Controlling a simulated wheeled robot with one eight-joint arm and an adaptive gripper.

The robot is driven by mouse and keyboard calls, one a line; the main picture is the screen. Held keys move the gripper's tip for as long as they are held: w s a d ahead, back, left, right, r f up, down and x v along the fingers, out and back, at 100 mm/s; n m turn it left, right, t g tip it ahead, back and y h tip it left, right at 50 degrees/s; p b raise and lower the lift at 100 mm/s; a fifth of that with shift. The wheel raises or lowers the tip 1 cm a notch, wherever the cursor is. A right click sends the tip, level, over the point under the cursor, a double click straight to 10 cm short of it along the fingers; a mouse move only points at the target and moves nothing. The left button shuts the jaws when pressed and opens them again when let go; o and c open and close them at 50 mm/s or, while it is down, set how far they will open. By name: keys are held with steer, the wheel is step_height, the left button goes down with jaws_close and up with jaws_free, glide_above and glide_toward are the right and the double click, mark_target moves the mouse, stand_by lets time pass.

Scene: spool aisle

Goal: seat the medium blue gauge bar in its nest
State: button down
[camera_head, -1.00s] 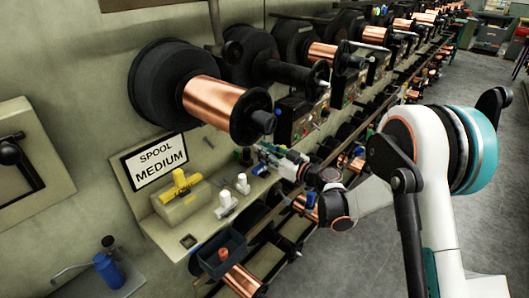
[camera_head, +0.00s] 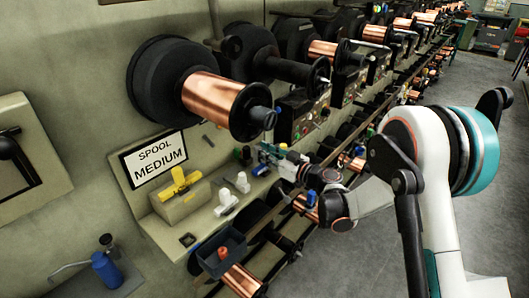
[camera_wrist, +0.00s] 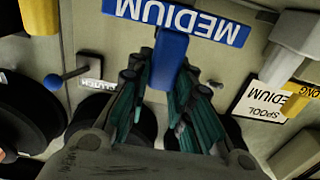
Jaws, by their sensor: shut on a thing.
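The medium blue gauge bar (camera_wrist: 170,58) is in the wrist view, with a wide blue plate reading MEDIUM, upside down, at its far end. My gripper (camera_wrist: 170,80) is shut on the bar's narrow stem, its green-padded fingers on both sides. In the head view my gripper (camera_head: 266,153) is over the far end of the shelf, to the right of the SPOOL MEDIUM sign (camera_head: 157,159). The bar is too small there to make out clearly. I cannot tell for sure which recess is its nest.
A yellow LONG piece (camera_head: 180,182) sits on a beige block on the shelf. White pieces (camera_head: 226,203) stand beside it. A dark bin (camera_head: 221,255) hangs at the shelf's front. A large copper spool (camera_head: 215,102) juts out above. A blue-knobbed lever (camera_wrist: 53,81) shows left in the wrist view.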

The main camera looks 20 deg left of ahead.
steer(key=shift+f+b, duration=0.45)
steer(key=shift+f, duration=0.2)
steer(key=c, duration=1.3)
jaws_free()
steer(key=shift+c, duration=0.2)
steer(key=shift+d, duration=0.1)
steer(key=v, duration=1.1)
steer(key=shift+s+d, duration=0.2)
steer(key=shift+d, duration=0.15)
